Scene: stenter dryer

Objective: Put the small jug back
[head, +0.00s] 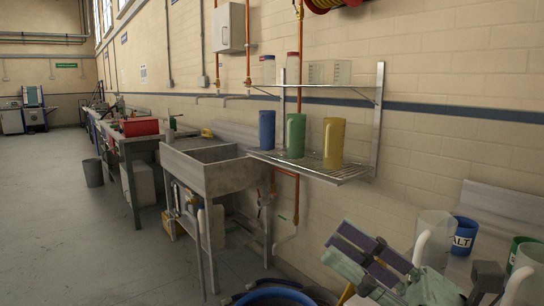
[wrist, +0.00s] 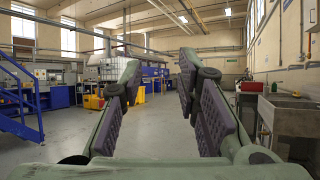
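Two clear jugs with white handles stand at the lower right of the head view: one (head: 436,232) partly behind my gripper, the other (head: 530,262) cut by the picture's edge. I cannot tell which is the small jug. Blue (head: 266,130), green (head: 296,136) and yellow (head: 333,141) jugs stand upright in a row on the lower wire shelf (head: 345,174). My gripper (head: 343,246) is below and in front of that shelf, apart from these jugs. In the wrist view my gripper (wrist: 158,70) is open, with nothing between its fingers.
The upper shelf (head: 325,90) holds two clear beakers (head: 316,73) and two bottles (head: 268,70). A blue lettered tub (head: 464,237) and a green tub (head: 515,249) stand by the clear jugs. A sink (head: 205,178) is left of the shelves. The floor at left is open.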

